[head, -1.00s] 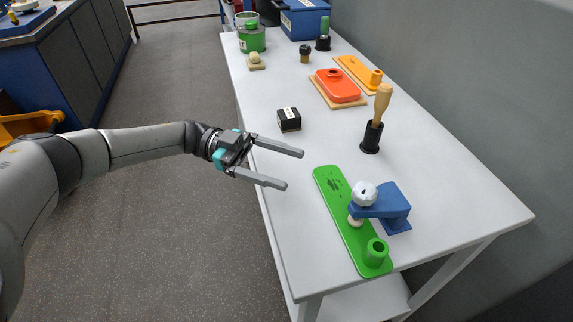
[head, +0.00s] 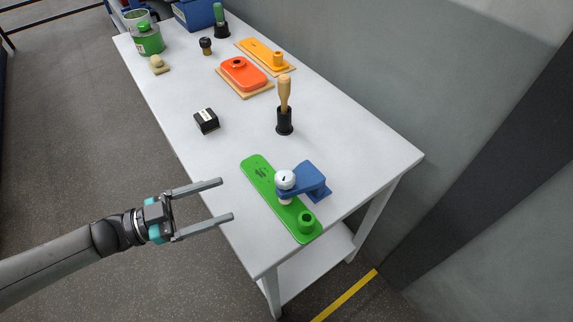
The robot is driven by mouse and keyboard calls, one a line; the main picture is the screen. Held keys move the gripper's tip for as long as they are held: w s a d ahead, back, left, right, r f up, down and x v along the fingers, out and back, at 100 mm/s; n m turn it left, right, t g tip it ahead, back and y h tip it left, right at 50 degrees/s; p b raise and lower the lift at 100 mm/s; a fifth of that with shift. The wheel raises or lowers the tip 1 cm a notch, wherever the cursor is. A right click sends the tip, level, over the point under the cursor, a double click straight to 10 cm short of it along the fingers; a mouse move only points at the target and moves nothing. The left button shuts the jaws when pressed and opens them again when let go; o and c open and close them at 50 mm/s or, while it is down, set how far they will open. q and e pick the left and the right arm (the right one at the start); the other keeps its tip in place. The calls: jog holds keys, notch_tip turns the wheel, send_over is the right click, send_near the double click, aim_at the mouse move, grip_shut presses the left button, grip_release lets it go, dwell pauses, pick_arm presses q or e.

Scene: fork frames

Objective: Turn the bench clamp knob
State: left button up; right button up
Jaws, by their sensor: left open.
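The bench clamp (head: 313,179) is blue and stands near the table's front right end. Its white round knob (head: 285,179) with a dark mark sits on top of the clamp arm. The clamp arm reaches over a green plate (head: 258,174) that lies on the table and has a green socket at its near end. My left gripper (head: 227,199) is open and empty, to the left of the green plate and the knob, with its fingers pointing right toward them. It is apart from both. My right gripper is not in view.
On the white table (head: 350,135) stand a wooden-handled tool in a black holder (head: 284,115), a black box (head: 206,121), an orange block (head: 241,73) and a yellow plate (head: 262,56). A grey wall runs along the right.

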aim_at(286, 179)
pick_arm(q)
jog(key=x, duration=1.5)
jog(key=shift+p, duration=0.3)
jog(key=shift+c, duration=0.2)
grip_shut()
jog(key=shift+m+g+h+b, duration=0.3)
jog(key=shift+m+g+b, duration=0.3)
jog(key=shift+g, duration=0.5)
